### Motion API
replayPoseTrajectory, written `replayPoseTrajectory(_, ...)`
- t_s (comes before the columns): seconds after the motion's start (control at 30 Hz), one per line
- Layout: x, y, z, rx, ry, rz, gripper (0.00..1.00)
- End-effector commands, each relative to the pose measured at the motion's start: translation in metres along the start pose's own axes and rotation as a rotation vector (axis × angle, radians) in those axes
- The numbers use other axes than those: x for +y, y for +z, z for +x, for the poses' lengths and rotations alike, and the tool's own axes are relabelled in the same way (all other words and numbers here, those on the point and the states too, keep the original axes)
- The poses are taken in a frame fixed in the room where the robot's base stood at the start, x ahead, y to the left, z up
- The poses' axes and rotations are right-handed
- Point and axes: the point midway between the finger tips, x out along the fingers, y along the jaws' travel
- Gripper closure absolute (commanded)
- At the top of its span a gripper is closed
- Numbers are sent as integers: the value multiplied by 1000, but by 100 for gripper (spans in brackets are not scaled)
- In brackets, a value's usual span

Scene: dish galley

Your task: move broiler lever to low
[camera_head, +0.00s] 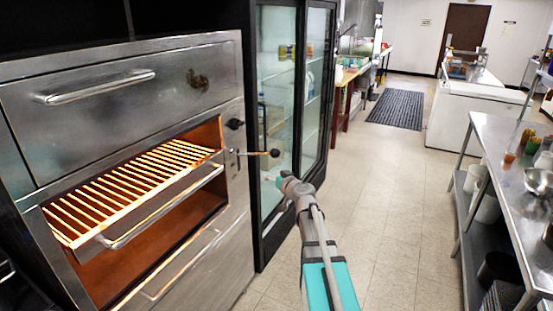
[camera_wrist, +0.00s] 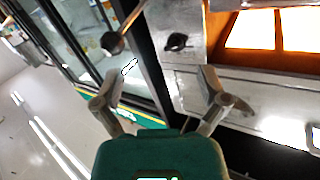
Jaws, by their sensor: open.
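The broiler (camera_head: 120,90) is a steel unit at the left of the head view, its rack glowing orange. Its lever (camera_head: 275,153) is a thin rod with a dark ball knob, pointing sideways to the right from the front panel. The lever's knob also shows in the wrist view (camera_wrist: 112,43), above the left fingertip. My gripper (camera_wrist: 158,75) is open with nothing between its fingers. In the head view my gripper (camera_head: 285,180) is just below and right of the knob. I cannot tell whether it touches the lever.
A black dial (camera_head: 235,124) sits above the lever's base; it also shows in the wrist view (camera_wrist: 177,41). A glass-door fridge (camera_head: 284,90) stands close behind the lever. A steel table (camera_head: 500,165) with a bowl is at the right. The tiled floor (camera_head: 390,190) between is clear.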

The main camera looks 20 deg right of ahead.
Motion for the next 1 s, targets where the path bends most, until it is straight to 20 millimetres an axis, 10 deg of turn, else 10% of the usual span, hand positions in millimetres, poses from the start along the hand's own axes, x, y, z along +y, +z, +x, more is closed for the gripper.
replayPoseTrajectory(0.3,64,-19,-4,123,149,9,7)
replayPoseTrajectory(1.0,69,-23,12,125,153,9,7)
